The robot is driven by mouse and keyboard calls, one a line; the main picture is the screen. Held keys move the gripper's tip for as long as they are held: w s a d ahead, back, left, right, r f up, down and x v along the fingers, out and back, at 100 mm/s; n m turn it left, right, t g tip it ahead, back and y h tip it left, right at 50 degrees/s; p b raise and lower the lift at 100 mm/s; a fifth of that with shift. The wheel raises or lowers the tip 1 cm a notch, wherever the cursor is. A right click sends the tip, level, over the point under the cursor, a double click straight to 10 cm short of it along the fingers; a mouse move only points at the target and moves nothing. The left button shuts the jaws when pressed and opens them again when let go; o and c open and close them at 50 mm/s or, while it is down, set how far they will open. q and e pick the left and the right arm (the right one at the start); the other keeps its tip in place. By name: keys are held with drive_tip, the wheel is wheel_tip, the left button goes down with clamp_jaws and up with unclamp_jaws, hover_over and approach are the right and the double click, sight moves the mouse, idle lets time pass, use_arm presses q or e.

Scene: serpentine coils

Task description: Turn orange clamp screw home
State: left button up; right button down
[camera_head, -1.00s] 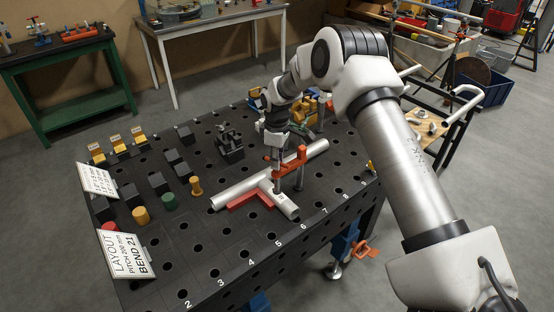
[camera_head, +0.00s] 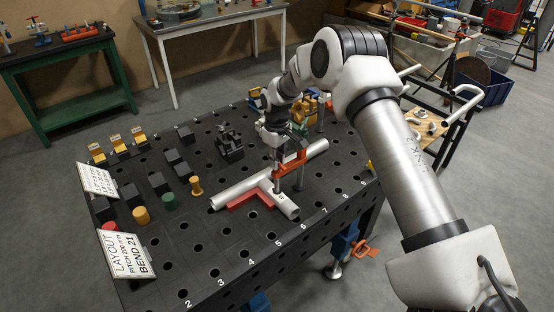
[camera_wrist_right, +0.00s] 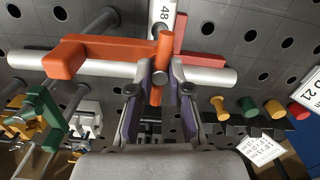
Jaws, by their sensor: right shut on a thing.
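The orange clamp (camera_head: 291,164) stands on the dark perforated table over a silver tube (camera_head: 236,188). In the right wrist view the orange clamp arm (camera_wrist_right: 100,52) reaches left, and an upright orange bar with a round metal screw end (camera_wrist_right: 160,77) lies in front of it. My right gripper (camera_wrist_right: 158,94) has its two fingers on either side of the lower part of this bar and is shut on it. In the head view the right gripper (camera_head: 276,156) comes down from above at the clamp. The screw's lower tip is hidden. My left gripper is not in view.
A red block (camera_head: 249,197) lies along the short silver tube marked 48 (camera_wrist_right: 164,14). Yellow and green fixtures (camera_head: 305,107) stand behind the clamp. Black blocks and coloured pegs (camera_head: 196,186) are at the left.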

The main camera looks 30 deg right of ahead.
idle(0.4)
drive_tip(key=c, duration=1.1)
unclamp_jaws()
wheel_tip(320, 180, up, 12)
drive_tip(key=shift+r, duration=0.1)
